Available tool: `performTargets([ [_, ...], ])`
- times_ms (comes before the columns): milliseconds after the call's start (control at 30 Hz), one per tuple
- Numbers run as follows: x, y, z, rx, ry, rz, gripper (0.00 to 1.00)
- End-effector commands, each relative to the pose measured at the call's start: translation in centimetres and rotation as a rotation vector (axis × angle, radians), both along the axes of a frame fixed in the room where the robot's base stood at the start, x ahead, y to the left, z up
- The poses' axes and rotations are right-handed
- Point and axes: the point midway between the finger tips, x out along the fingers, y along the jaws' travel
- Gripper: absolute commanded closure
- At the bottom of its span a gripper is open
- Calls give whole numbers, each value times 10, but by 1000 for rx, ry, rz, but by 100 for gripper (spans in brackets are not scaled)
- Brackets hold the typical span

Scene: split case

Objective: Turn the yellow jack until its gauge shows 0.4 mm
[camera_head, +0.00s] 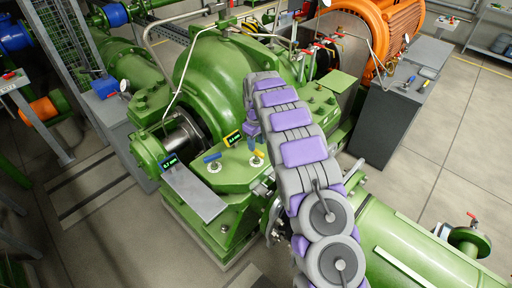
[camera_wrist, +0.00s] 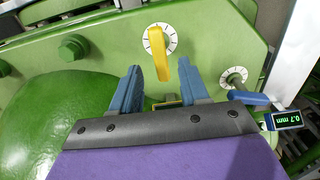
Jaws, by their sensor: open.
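The yellow jack (camera_head: 258,155) stands on the green casing flange; in the wrist view its yellow lever (camera_wrist: 157,50) rises over a white marked dial. My gripper (camera_wrist: 159,68) is open, one blue finger each side of the lever's near end, with gaps to both; I cannot tell how far above it they are. The yellow-framed gauge (camera_head: 233,138) shows green digits too small to read surely; in the wrist view it is mostly hidden behind my gripper. In the head view, my arm hides much of the casing beside the jack.
A blue jack (camera_head: 212,158) stands left of the yellow one; its blue-framed gauge (camera_wrist: 285,121) reads 0.7 mm. A grey plate (camera_head: 195,192) lies in front. Bolts and pipes (camera_head: 160,75) surround the casing. An orange motor (camera_head: 375,30) is behind.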

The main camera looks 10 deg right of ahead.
Motion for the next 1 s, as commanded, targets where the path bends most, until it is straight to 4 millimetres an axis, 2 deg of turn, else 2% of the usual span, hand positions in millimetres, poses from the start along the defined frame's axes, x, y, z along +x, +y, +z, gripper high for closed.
performTargets([
  [100,2,0,29,0,-9,0,55],
  [500,3,1,114,-1,-8,1,55],
  [733,3,1,133,-1,-4,0,55],
  [1000,2,1,137,-1,-1,0,55],
])
